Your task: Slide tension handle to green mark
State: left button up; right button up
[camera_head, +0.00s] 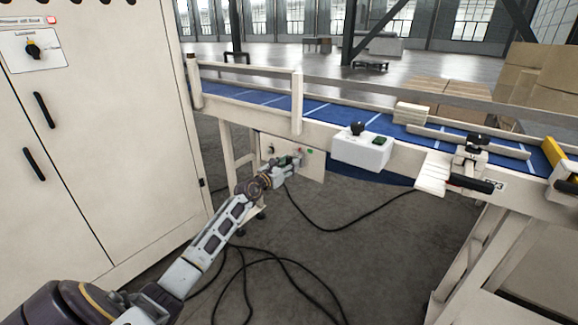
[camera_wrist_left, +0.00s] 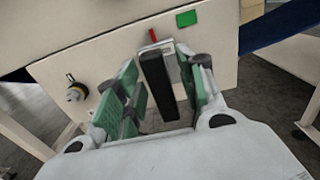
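The tension handle (camera_wrist_left: 158,84) is a black bar between my left gripper's fingers in the left wrist view. A small red pointer (camera_wrist_left: 153,36) stands just above its far end. The green mark (camera_wrist_left: 187,18) is a green rectangle on the cream panel, above and right of the handle; it also shows in the head view (camera_head: 310,151). My left gripper (camera_wrist_left: 157,66) has green-padded fingers, one on each side of the handle, with narrow gaps showing, so it looks open around it. In the head view my left gripper (camera_head: 287,169) is at the panel and hides the handle. My right gripper is out of view.
A dark knob (camera_wrist_left: 76,91) sits on the panel (camera_wrist_left: 225,75), left of the handle. The conveyor (camera_head: 262,98) with a blue belt runs above the panel. A cream cabinet (camera_head: 110,130) stands at left. Black cables (camera_head: 345,228) lie across the open floor.

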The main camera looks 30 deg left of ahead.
pick_arm(q)
jog(key=shift+w, duration=0.1)
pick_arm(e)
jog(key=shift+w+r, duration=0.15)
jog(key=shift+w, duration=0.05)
pick_arm(q)
jog(key=c, duration=0.7)
grip_shut()
